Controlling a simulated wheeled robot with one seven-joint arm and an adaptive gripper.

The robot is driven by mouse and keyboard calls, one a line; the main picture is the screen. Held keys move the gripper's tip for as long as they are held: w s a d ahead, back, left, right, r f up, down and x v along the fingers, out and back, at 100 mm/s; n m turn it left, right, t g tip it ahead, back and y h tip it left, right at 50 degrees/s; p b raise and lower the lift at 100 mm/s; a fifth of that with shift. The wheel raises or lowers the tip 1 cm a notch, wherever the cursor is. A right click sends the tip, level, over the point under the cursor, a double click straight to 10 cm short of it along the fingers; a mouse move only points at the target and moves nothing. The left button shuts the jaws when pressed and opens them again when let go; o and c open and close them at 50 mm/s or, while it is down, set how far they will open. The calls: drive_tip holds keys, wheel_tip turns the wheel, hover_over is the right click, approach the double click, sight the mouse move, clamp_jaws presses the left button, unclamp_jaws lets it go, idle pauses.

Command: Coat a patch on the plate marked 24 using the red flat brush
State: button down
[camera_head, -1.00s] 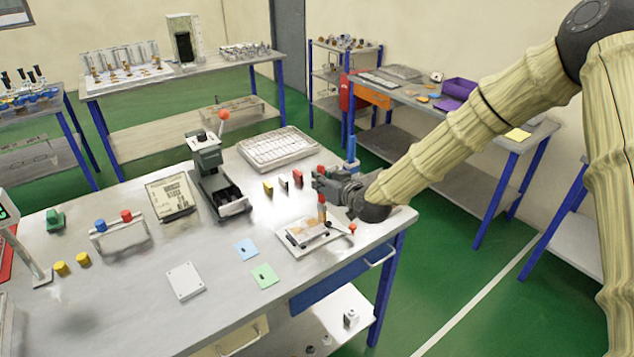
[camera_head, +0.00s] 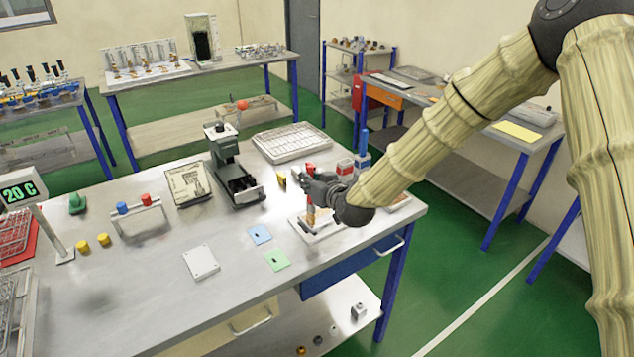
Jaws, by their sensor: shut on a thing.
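The red flat brush (camera_head: 311,214) is upright in my gripper (camera_head: 312,191), which is shut on it. Its red handle shows above the fingers and its brownish lower end below them. The lower end is over or on a pale tray (camera_head: 326,229) near the right end of the bench; I cannot tell if it touches. My wrist hides part of this tray. A light grey plate with corner holes (camera_head: 201,262) lies flat toward the front, left of my gripper. I cannot read a 24 on any plate.
Blue card (camera_head: 260,235) and green card (camera_head: 276,260) lie left of the tray. A dark green press (camera_head: 232,172) and wire-racked tray (camera_head: 291,142) stand behind. Red-topped blocks (camera_head: 345,168) are close behind my wrist.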

drive_tip(key=shift+s+a, duration=0.45)
drive_tip(key=shift+a, duration=0.2)
wheel_tip(320, 180, up, 2)
drive_tip(key=shift+w+d+r+p, duration=0.15)
drive_tip(key=shift+r+p, duration=0.1)
drive_tip(key=shift+p, duration=0.15)
drive_tip(key=shift+r+p, duration=1.2)
drive_tip(key=shift+r, duration=1.55)
drive_tip(key=shift+f, duration=0.1)
